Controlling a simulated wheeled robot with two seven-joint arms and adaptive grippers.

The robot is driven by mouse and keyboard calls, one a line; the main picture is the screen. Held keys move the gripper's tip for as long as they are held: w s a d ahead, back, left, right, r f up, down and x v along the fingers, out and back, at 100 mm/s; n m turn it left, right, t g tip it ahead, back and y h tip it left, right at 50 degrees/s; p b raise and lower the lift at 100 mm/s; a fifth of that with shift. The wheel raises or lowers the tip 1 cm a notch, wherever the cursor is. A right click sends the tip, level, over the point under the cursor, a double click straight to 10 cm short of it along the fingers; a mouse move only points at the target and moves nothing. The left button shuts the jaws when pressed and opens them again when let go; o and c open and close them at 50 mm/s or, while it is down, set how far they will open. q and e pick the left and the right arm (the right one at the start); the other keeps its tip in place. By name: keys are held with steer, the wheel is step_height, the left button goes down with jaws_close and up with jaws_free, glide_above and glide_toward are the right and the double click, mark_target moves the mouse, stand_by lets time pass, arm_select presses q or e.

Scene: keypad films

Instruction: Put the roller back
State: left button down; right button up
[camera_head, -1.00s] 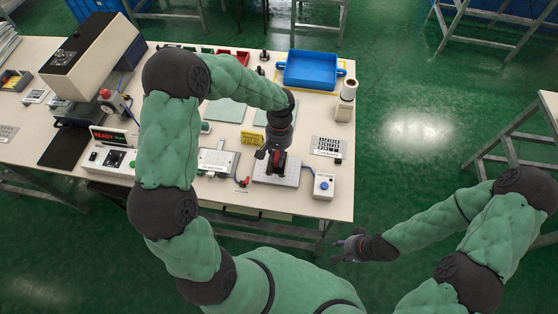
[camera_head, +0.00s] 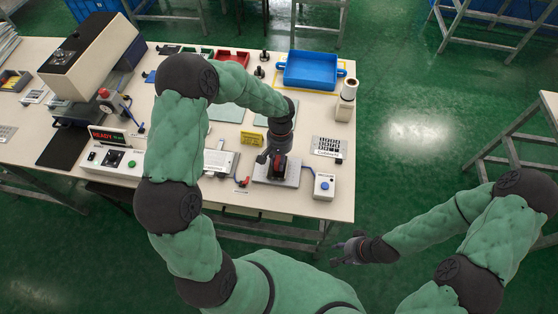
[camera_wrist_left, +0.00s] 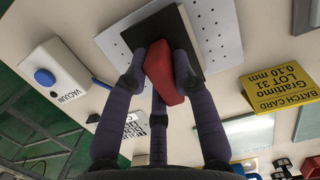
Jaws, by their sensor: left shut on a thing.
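My left gripper (camera_head: 276,160) is over the pale perforated plate (camera_head: 290,180) near the table's front edge. In the left wrist view, the fingers (camera_wrist_left: 159,78) are shut on a red block-like part, which I take to be the roller's handle (camera_wrist_left: 166,85). Its lower end is over a black square (camera_wrist_left: 190,30) on the plate; whether it touches cannot be told. The rolling part is hidden. My right gripper (camera_head: 349,250) is off the table's front edge, empty; its finger gap is too small to judge.
A vacuum box (camera_head: 324,186) stands right of the plate, a yellow batch card (camera_head: 252,139) behind it. A blue tray (camera_head: 310,72) and a white roll (camera_head: 346,100) are at the back right. A small red-tipped item (camera_head: 243,182) lies left of the plate.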

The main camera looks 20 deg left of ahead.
arm_select(q)
steer(key=shift+s+d+f, duration=0.1)
steer(key=shift+s+f, duration=0.1)
steer(key=shift+f, duration=0.35)
steer(key=c, duration=1)
jaws_free()
steer(key=shift+w+f, duration=0.1)
steer(key=shift+w+r+p, duration=0.1)
steer(key=shift+r+p, duration=0.3)
steer(key=shift+r, duration=0.35)
steer(key=r, duration=0.4)
steer(key=w+r+p, duration=0.1)
steer(key=r, duration=0.3)
steer(key=r+p, duration=0.1)
steer(key=r, duration=0.3)
steer(key=shift+w+a, duration=0.3)
steer(key=shift+w, duration=0.1)
